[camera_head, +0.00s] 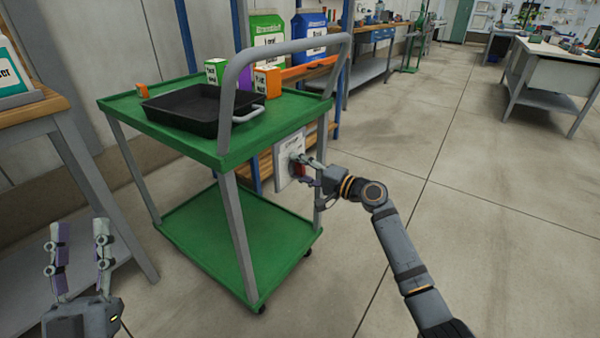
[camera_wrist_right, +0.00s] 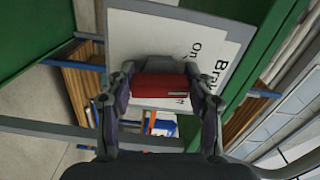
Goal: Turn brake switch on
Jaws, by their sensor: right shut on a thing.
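The brake switch is a red rocker or lever (camera_wrist_right: 162,87) on a white panel (camera_head: 288,160) at the near right side of the green cart. In the right wrist view the white panel (camera_wrist_right: 135,35) carries printed text, of which "On" and "Bra" can be read. My right gripper (camera_head: 303,172) is at the panel, with its fingers on both sides of the red part. In the right wrist view my right gripper (camera_wrist_right: 160,95) is shut on it. Its exact setting cannot be told. My left gripper (camera_head: 78,240) is open and empty at the lower left, away from the cart.
The green cart (camera_head: 180,140) has a grey handle (camera_head: 235,75) above the panel. A black tray (camera_head: 195,108) and several small boxes stand on its top. A wooden bench (camera_head: 40,105) is at the left. The floor (camera_head: 480,220) to the right is clear.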

